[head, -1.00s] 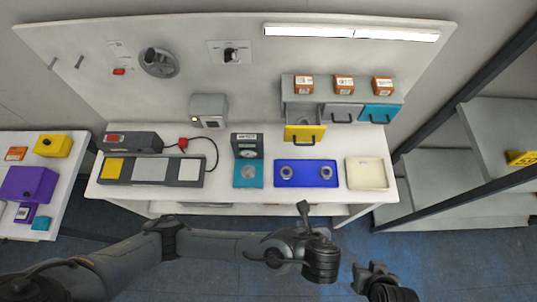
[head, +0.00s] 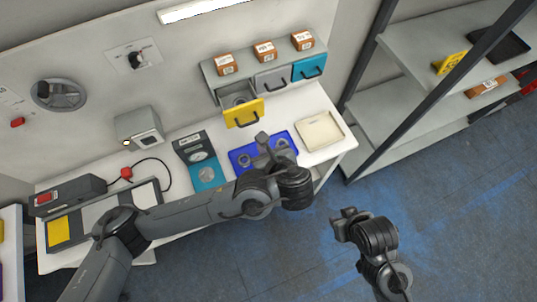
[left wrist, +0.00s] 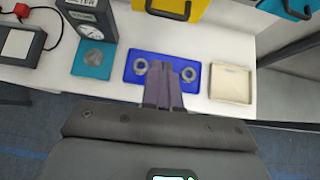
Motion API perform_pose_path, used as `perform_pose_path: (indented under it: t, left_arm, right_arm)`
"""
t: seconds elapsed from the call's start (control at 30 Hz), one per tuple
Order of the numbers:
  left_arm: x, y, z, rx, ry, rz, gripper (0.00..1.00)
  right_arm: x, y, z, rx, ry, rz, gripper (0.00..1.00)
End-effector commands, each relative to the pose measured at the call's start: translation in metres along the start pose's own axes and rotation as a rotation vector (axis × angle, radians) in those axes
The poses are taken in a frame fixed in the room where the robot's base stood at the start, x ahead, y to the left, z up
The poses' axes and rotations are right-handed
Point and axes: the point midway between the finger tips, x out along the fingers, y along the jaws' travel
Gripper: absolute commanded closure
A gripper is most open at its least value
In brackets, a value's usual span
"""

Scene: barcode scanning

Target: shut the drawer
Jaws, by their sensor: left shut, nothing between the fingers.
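The yellow-fronted drawer (head: 243,113) is pulled out of the grey cabinet (head: 212,73) at the back of the bench, and a grey round part shows inside it. Its yellow front also shows at the top edge of the left wrist view (left wrist: 172,8). The grey-fronted (head: 273,80) and teal-fronted (head: 309,67) drawers beside it sit flush. My left gripper (head: 262,138) is shut and empty, in front of the yellow drawer and over the blue tray; its fingertips also show in the left wrist view (left wrist: 166,68). My right gripper (head: 343,216) is off the bench, over the floor; its jaw state is unclear.
The blue tray (left wrist: 131,60) holds two grey rings. A cream tray (head: 320,132) lies to its right. A dial gauge stand (head: 190,149) is at its left. Several brown boxes (head: 264,51) stand on the cabinet. A shelf rack (head: 400,90) is at right.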

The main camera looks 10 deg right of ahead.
Motion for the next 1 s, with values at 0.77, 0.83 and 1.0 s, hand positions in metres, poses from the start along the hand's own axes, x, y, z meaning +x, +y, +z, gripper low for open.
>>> perform_pose_path:
  t: [0.77, 0.83, 1.0]
  left_arm:
    - [0.072, 0.0, 0.031, 0.0, 0.001, -0.001, 1.0]
    - [0.072, 0.0, 0.031, 0.0, 0.001, -0.001, 1.0]
    - [0.072, 0.0, 0.031, 0.0, 0.001, -0.002, 1.0]
  right_arm:
    - [-0.022, 0.002, -0.008, -0.003, 0.005, 0.003, 0.65]
    - [-0.022, 0.001, -0.008, -0.001, 0.006, 0.001, 0.65]
    - [-0.022, 0.0, -0.008, 0.002, 0.006, -0.001, 0.65]
